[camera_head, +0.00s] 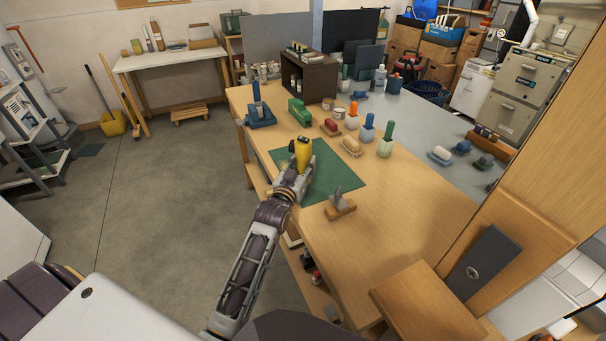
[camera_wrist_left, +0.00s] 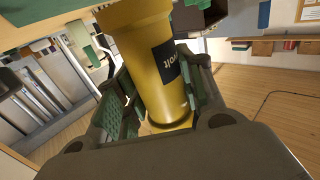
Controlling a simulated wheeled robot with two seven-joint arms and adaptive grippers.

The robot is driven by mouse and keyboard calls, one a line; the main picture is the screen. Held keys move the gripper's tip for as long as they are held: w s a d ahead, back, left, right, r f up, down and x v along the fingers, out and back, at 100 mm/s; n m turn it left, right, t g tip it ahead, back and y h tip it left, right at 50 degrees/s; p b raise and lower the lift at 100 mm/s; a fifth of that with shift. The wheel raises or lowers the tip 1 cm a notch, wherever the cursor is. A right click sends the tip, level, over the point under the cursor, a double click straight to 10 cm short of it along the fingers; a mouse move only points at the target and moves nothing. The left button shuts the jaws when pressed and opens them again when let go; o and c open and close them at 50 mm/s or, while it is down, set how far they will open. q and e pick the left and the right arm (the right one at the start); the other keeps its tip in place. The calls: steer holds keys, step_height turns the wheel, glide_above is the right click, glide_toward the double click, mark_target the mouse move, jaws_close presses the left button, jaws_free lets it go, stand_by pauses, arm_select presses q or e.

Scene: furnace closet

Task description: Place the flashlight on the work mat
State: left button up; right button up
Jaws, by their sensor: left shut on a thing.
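The yellow flashlight (camera_head: 303,152) is held upright in my left gripper (camera_head: 297,178), with its wider head at the top. In the left wrist view the flashlight (camera_wrist_left: 148,65), with a dark label on its side, sits between the two green-padded fingers (camera_wrist_left: 158,100). The green work mat (camera_head: 336,180) lies flat on the wooden bench. In the head view the flashlight overlaps the mat's left part; I cannot tell whether its lower end touches the mat. My right gripper is not in view.
A wooden block with a grey piece (camera_head: 341,204) stands at the mat's front edge. A blue holder (camera_head: 259,115) is at the bench's far left. The mat's right part is clear.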

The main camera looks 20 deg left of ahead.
arm_select(q)
steer(key=shift+f, duration=1.75)
steer(key=shift+f, duration=0.1)
steer(key=o, duration=1.2)
steer(key=shift+f, duration=0.1)
steer(key=shift+s, duration=0.1)
steer(key=shift+s+d, duration=0.2)
steer(key=shift+s, duration=2.75)
steer(key=shift+s+d, duration=0.15)
steer(key=shift+s, duration=2.8)
